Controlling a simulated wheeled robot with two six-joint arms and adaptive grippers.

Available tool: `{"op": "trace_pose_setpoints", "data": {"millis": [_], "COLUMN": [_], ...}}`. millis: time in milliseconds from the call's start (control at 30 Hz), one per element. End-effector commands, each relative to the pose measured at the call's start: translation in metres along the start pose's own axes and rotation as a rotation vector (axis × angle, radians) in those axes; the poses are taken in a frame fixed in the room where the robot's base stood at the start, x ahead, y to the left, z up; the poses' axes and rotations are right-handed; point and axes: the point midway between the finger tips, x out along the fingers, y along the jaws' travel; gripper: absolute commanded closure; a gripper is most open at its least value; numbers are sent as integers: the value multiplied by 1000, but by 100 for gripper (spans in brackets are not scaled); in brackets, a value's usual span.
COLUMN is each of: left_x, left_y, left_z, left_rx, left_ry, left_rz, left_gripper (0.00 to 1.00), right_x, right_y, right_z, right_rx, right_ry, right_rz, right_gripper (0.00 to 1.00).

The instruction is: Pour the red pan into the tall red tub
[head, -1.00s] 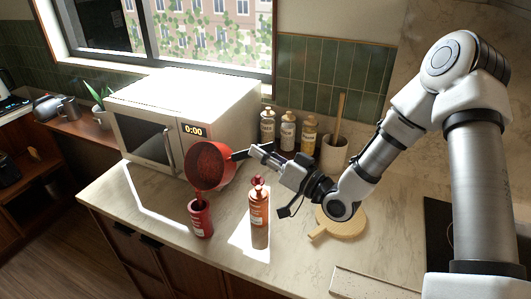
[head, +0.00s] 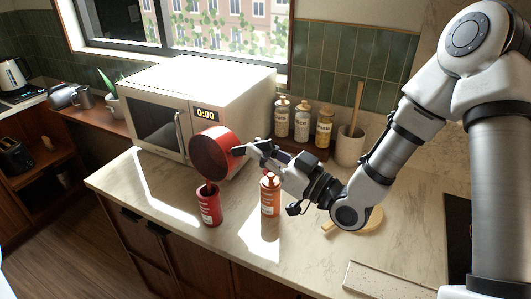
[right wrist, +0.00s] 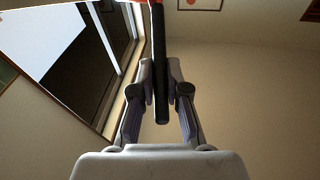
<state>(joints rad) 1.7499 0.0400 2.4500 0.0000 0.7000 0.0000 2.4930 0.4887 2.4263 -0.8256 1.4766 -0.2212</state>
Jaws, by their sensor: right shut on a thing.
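The red pan (head: 212,153) is tilted on its side in the head view, its open mouth turned toward the camera and its lower lip just above the tall red tub (head: 208,206). The tub stands upright on the counter, with a dark opening. My right gripper (head: 252,148) is shut on the pan's black handle, which also shows between the fingers in the right wrist view (right wrist: 160,80). My left gripper is not in view.
An orange-red bottle (head: 270,196) stands right of the tub, below my right gripper. A white microwave (head: 160,115) is behind the pan. Several bottles (head: 302,122), a utensil crock (head: 350,146) and a wooden board (head: 365,220) are farther right. The counter's left front is clear.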

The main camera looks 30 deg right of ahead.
Motion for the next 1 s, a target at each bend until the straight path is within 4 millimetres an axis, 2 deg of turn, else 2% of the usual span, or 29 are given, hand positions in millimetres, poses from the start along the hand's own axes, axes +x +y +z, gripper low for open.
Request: {"op": "trace_pose_setpoints", "data": {"millis": [100,700,800,1000], "left_x": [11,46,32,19], "left_y": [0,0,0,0], "left_z": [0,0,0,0], "left_rx": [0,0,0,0], "left_ry": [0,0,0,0], "left_rz": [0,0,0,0], "left_gripper": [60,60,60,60], "right_x": [-1,-5,-3,-2], "right_y": [-8,-45,-45,-47], "right_z": [2,8,2,3], "right_rx": [-53,-311,-318,-336], "right_ry": [8,25,22,23], "right_rz": [-12,-61,-62,-67], "right_gripper": [100,100,100,100]}}
